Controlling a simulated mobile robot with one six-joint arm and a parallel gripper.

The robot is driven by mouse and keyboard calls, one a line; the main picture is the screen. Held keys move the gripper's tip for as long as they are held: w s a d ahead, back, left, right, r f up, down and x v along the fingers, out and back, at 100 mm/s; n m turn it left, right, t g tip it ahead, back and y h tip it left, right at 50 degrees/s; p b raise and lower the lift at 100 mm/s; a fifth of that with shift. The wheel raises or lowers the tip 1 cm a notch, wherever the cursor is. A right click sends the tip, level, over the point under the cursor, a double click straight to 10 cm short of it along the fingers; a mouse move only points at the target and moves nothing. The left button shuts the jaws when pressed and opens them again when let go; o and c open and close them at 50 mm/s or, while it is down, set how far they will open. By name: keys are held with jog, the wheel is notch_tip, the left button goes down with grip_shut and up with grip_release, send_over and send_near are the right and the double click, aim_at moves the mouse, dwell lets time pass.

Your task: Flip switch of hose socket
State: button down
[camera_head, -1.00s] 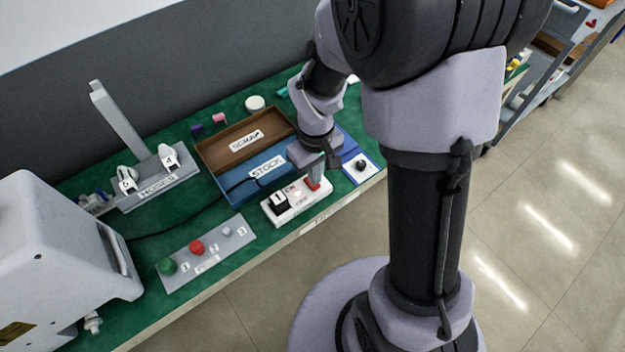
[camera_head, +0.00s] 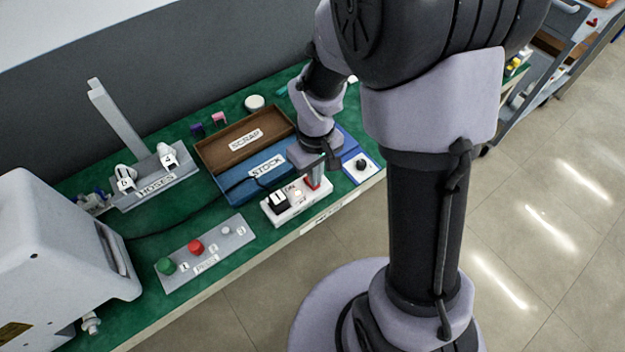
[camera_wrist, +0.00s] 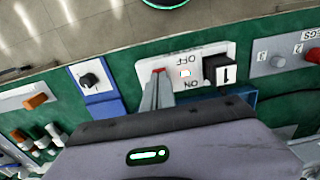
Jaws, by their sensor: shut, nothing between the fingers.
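The hose socket is a white strip (camera_head: 318,207) on the green bench, with a black plug (camera_head: 279,202) marked 1 at its left end and a red switch (camera_head: 313,184) near its right end.
A blue STOCK tray (camera_head: 236,198) and a brown SCRAP tray (camera_head: 222,147) lie behind the strip. A panel with a black knob (camera_head: 361,165) is close on the right. A grey button panel (camera_head: 222,246) is on the left, and the HOSES stand (camera_head: 150,195) behind it.

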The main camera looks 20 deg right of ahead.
jog(key=shift+f+b, duration=0.4)
jog(key=shift+f, duration=0.15)
jog(key=shift+r, duration=0.1)
notch_tip(320, 180, up, 7)
jog(key=p, duration=0.6)
